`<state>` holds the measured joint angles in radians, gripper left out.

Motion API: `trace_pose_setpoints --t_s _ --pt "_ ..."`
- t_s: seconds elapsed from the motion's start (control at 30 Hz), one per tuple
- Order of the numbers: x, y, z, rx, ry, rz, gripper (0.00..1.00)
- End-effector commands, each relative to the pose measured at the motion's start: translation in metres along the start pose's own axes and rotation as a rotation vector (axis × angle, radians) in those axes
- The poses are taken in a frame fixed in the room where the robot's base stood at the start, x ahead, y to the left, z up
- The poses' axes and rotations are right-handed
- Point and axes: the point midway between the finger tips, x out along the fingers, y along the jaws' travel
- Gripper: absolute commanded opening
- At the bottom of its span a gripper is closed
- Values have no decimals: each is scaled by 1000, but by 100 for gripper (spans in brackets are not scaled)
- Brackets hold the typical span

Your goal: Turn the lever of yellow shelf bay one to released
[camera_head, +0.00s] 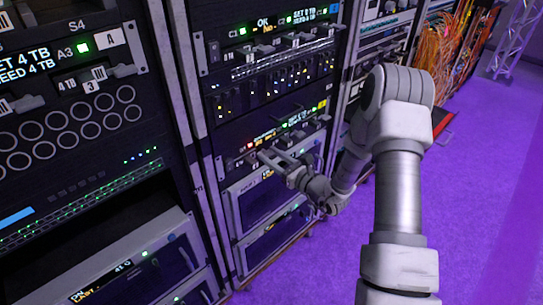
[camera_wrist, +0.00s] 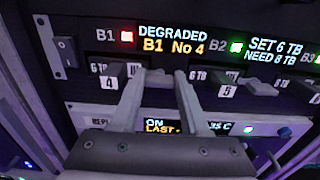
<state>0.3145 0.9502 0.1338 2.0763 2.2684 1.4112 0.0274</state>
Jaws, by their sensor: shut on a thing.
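The yellow shelf (camera_head: 292,130) is a dark unit in the middle rack; a small yellow tag shows at its right end in the head view. In the wrist view, bay one has the label B1, a red light (camera_wrist: 127,37) and a display (camera_wrist: 172,40) reading "DEGRADED B1 No 4". The pale lever (camera_wrist: 158,77) of bay one sits below the display, between my fingertips and partly hidden by them. My gripper (camera_wrist: 160,84) is shut on it; it also shows at the shelf front in the head view (camera_head: 267,158). The lever's exact angle cannot be told.
Bay B2 beside it has a green light (camera_wrist: 236,47), a display reading "SET 6 TB NEED 8 TB" and its own lever (camera_wrist: 262,88). A rocker switch (camera_wrist: 65,48) is at the left. A grey unit (camera_head: 257,193) lies below. Purple floor (camera_head: 470,200) is open at the right.

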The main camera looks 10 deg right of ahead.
Motion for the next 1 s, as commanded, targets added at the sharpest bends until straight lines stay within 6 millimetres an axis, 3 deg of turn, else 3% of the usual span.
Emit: trace_pose_setpoints --t_s 0.37,1.0 --pt "-1 -1 2 173 1 -3 0" --pt "-1 -3 2 772 0 -2 0"
